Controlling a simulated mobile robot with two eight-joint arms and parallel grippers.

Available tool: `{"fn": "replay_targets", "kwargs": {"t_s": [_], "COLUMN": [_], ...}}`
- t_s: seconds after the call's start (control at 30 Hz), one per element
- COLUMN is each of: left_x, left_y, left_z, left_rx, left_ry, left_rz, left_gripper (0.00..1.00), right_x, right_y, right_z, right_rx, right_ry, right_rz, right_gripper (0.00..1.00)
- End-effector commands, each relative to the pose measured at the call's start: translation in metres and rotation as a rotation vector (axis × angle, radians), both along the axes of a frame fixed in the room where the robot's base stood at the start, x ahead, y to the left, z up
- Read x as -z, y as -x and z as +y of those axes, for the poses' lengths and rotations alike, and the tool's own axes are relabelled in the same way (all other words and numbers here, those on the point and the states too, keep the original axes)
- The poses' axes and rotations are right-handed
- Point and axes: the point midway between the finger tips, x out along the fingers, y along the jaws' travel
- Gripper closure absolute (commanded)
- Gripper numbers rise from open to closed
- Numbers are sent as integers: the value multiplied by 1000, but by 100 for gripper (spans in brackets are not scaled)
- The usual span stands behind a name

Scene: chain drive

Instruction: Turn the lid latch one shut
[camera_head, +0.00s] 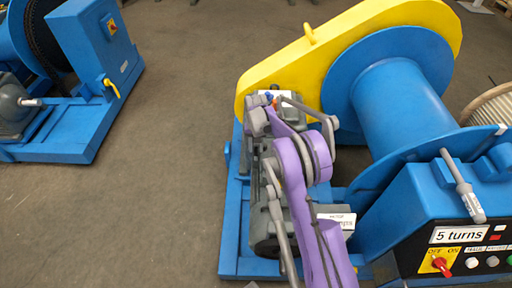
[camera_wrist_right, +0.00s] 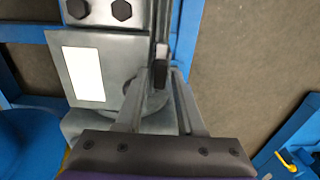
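My right gripper (camera_wrist_right: 161,78) reaches in over the grey metal housing at the motor end of the winch. Its two fingers stand apart, one on each side of a small dark upright piece (camera_wrist_right: 161,66), which may be the lid latch. Narrow gaps seem to show beside the piece; a firm grip cannot be made out. In the head view my purple right arm comes up from the bottom, and its wrist covers this spot beside the yellow guard (camera_head: 287,65). The latch cannot be made out there. My left gripper is not in view.
The blue drum (camera_head: 403,100) stands right of my arm. Another blue machine (camera_head: 95,45) stands left. The floor between is clear.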

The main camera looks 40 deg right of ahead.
Motion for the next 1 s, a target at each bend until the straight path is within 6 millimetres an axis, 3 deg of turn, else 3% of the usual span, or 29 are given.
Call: {"fn": "replay_targets", "kwargs": {"t_s": [0.03, 0.2, 0.67, 1.0], "left_x": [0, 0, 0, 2], "left_y": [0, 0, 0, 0], "left_z": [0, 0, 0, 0], "left_rx": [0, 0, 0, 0], "left_ry": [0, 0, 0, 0], "left_rz": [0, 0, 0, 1], "left_gripper": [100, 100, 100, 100], "right_x": [0, 0, 0, 0], "right_y": [0, 0, 0, -1], "right_z": [0, 0, 0, 1], "right_rx": [0, 0, -32, -243], "right_ry": [0, 0, 0, 0], "right_rz": [0, 0, 0, 0], "right_gripper": [73, 100, 100, 100]}}
